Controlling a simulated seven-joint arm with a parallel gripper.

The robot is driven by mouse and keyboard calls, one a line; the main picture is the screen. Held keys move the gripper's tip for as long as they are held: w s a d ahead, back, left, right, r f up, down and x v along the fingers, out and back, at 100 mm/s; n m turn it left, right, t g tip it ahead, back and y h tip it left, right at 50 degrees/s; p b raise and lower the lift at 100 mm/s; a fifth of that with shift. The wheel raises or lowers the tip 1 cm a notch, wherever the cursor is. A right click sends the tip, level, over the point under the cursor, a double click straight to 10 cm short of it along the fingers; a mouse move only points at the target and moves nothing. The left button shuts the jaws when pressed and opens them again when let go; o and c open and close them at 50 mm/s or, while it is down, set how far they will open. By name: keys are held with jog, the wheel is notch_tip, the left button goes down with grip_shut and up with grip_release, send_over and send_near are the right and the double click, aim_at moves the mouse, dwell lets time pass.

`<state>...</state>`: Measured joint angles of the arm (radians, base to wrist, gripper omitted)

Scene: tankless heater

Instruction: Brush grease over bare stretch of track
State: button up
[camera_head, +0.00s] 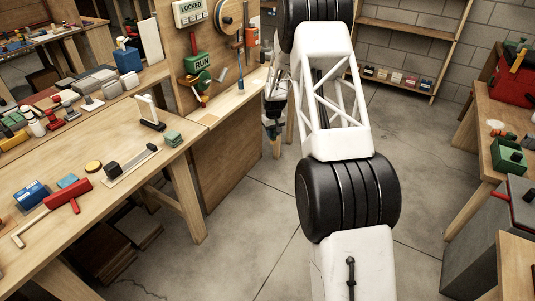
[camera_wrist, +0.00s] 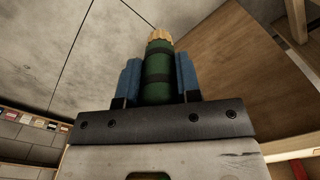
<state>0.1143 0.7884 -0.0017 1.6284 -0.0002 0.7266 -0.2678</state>
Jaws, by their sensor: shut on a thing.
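My gripper (camera_wrist: 158,85) shows in the wrist view with its two blue-padded fingers shut on a green brush handle (camera_wrist: 158,78). The handle has dark bands, and a tan tip (camera_wrist: 159,35) sticks out past the fingers. In the head view my gripper (camera_head: 272,124) is small and dark, partly behind my arm, off the right end of the bench; the brush is hard to make out there. A pale metal strip that looks like the track (camera_head: 129,168) lies on the left bench, with a black block (camera_head: 112,169) on it. Grease on the strip cannot be made out.
A wooden panel (camera_head: 185,50) carries LOCKED and RUN signs. Open floor (camera_head: 240,230) lies between the benches.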

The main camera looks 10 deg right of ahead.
jog(key=w+d+r+n, duration=0.1)
jog(key=w+d+r, duration=0.25)
jog(key=r, duration=0.35)
jog(key=w+d+r, duration=0.2)
jog(key=w+r, duration=0.3)
jog(key=r, duration=0.3)
jog(key=w+a+r, duration=0.2)
jog(key=a+r, duration=0.3)
jog(key=s+a+m, duration=0.1)
jog(key=s+a, duration=0.2)
jog(key=a, duration=1.4)
jog(key=s+a, duration=0.4)
jog(key=a, duration=1.3)
jog(key=s+a+m, duration=0.1)
jog(key=s+a, duration=0.7)
jog(key=a, duration=0.6)
jog(key=s+a, duration=0.9)
jog(key=a, duration=0.5)
jog(key=shift+s+m, duration=0.2)
jog(key=shift+m, duration=0.2)
